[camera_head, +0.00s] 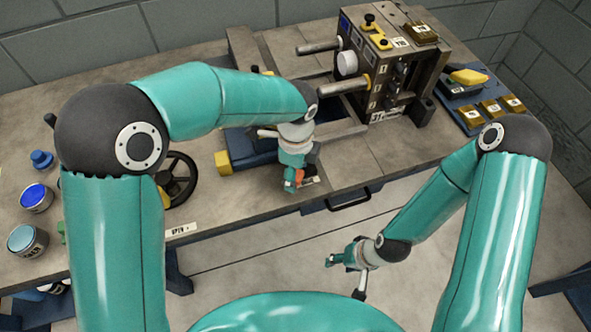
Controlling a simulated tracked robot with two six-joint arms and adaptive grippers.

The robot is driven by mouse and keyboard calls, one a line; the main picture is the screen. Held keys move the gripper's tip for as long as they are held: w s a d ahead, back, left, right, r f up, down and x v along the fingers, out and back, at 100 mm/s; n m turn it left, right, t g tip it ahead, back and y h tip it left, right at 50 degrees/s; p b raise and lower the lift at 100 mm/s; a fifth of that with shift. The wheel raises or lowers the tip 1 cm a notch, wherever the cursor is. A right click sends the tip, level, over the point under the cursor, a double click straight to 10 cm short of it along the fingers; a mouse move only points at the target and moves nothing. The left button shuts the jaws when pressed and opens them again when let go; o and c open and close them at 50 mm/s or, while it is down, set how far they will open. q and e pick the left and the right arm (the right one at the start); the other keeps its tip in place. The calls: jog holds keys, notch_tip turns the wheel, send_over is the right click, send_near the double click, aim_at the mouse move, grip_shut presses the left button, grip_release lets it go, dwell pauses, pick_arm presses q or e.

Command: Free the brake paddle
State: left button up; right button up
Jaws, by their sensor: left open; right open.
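I cannot tell for sure which part is the brake paddle. A yellow paddle-shaped handle (468,76) sits on a dark block at the right of the bench. A dark machine block (392,75) stands at the back with metal rods and a white round knob (347,64). My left gripper (284,168) is open over the bench, left of and in front of the machine, above a small label. My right gripper (345,276) is open and empty in front of the bench edge, apart from everything. The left arm hides part of the bench.
A black handwheel (178,181) and a label reading OPEN (181,230) lie to the left. Blue-topped cans (36,197) stand at the far left. A blue plate with brass tags (490,106) is at the right. The front-right bench top (385,155) is clear.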

pick_arm(q)
jog(key=c, duration=1.1)
jog(key=shift+c, duration=0.2)
jog(key=shift+d+n, duration=0.1)
jog(key=shift+n, duration=0.3)
jog(key=n, duration=0.1)
jog(key=d+n, duration=0.1)
jog(key=n, duration=0.1)
jog(key=shift+s+d+b, duration=0.15)
jog(key=shift+d+b, duration=0.1)
jog(key=shift+b, duration=0.05)
jog(key=n, duration=0.2)
jog(key=d+n, duration=0.1)
jog(key=n, duration=0.1)
jog(key=shift+d, duration=0.2)
jog(key=n, duration=0.1)
jog(key=d+n, duration=0.1)
jog(key=n, duration=0.1)
jog(key=w+n, duration=0.1)
jog(key=shift+d+n, duration=0.3)
jog(key=shift+w+d+n, duration=0.25)
jog(key=shift+w+n, duration=0.05)
jog(key=shift+n, duration=0.6)
jog(key=shift+w+d+n, duration=0.2)
jog(key=shift+w+n, duration=0.1)
jog(key=shift+n, duration=0.6)
jog(key=shift+f, duration=0.1)
